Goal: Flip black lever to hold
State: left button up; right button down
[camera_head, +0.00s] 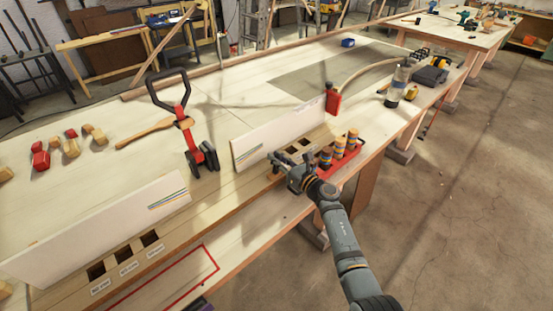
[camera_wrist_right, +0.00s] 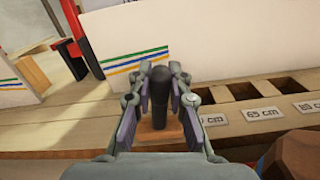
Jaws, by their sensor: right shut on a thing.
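A black lever (camera_wrist_right: 159,90) stands upright between the fingers of my right gripper (camera_wrist_right: 158,85) in the right wrist view. Its foot is at a small orange-brown wooden piece (camera_wrist_right: 160,133) on the bench rail. My right gripper is shut on the lever. In the head view my right gripper (camera_head: 277,167) is at the rail at the bench's front edge, and its fingers hide the lever there. Any hold marking cannot be made out. My left gripper is not in view.
A white board with coloured stripes (camera_head: 280,132) stands just behind my right gripper. Square slots with length labels (camera_wrist_right: 262,114) lie right of the lever. A red rack (camera_head: 345,155) with striped cylinders is close on the right. A red, black-handled tool (camera_head: 190,135) stands further left.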

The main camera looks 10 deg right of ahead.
jog(key=c, duration=1.2)
grip_release()
jog(key=v, duration=1.2)
